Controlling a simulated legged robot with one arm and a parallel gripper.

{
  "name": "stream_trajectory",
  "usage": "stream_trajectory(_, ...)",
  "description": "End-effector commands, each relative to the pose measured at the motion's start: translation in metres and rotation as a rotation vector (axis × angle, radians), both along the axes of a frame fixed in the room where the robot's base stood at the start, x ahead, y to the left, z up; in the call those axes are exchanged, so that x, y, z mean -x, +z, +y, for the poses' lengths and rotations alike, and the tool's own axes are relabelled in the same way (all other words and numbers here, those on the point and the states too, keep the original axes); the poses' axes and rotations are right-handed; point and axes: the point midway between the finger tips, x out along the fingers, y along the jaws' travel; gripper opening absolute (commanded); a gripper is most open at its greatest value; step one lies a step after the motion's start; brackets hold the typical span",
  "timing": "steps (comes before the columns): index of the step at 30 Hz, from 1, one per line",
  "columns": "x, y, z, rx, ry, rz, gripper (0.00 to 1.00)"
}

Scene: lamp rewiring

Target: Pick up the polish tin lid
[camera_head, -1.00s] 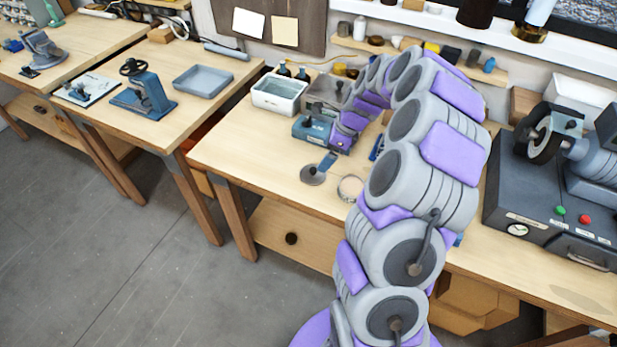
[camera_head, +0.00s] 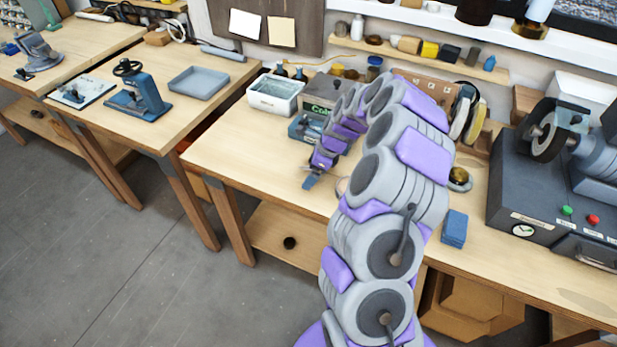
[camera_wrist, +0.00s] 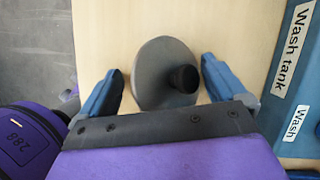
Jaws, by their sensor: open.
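The polish tin lid (camera_wrist: 150,52) is a round grey disc with a dark knob, lying on the light wood bench. In the wrist view it sits between the two blue fingers of my gripper (camera_wrist: 162,68). The fingers are spread, with bare bench visible between each finger and the disc. In the head view my gripper (camera_head: 311,182) is low over the bench near its front edge and hides the lid.
A blue wash tank (camera_wrist: 292,60) stands to the right in the wrist view. In the head view, a white tub (camera_head: 274,106) is behind my gripper. A blue block (camera_head: 454,229) lies right of my arm. The bench left of my gripper is clear.

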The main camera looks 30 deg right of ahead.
Motion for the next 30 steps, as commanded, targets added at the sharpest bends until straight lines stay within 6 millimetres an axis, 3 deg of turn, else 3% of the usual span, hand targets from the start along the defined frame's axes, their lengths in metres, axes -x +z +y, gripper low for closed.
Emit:
stream_trajectory(4, 0.001, -0.001, -0.001, 0.005, -0.003, 0.003, 1.0)
stream_trajectory(15, 0.001, -0.001, 0.002, 0.006, -0.001, 0.005, 0.63)
stream_trajectory(23, 0.0, 0.0, 0.002, 0.005, -0.001, 0.005, 0.63)
stream_trajectory(30, 0.0, 0.018, 0.001, 0.007, -0.002, 0.001, 0.63)
